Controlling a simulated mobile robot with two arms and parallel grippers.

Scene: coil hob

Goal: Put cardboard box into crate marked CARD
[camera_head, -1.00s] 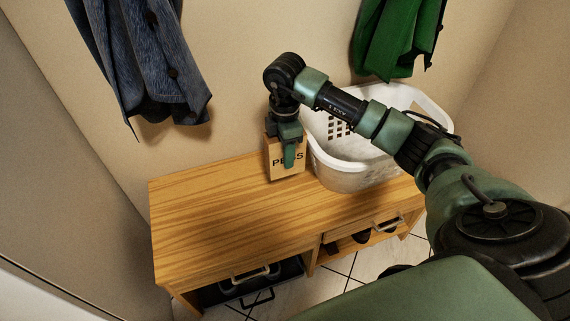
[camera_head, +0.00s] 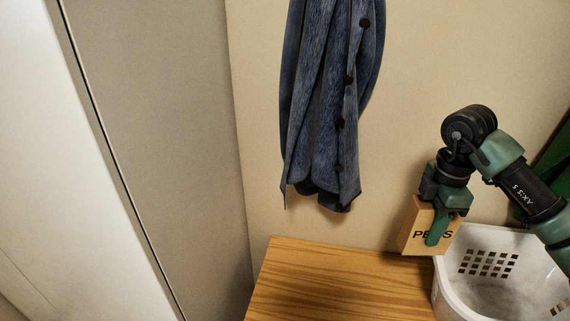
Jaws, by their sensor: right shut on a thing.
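A small tan cardboard box (camera_head: 414,238) with dark lettering, partly covered, shows at the right, at the back of the wooden bench. My right gripper (camera_head: 439,228) comes down from above and is shut on the cardboard box, with a green finger across its front. The box is upright beside the white basket; I cannot tell whether it touches the bench. No crate marked CARD is in view. My left gripper is not in view.
The white laundry basket (camera_head: 463,297) stands right of the box on the wooden bench (camera_head: 330,285). The bench top to the left is clear. A blue coat (camera_head: 325,110) hangs on the wall above. A green garment (camera_head: 555,165) hangs at the right edge. A pale panel (camera_head: 75,180) stands at the left.

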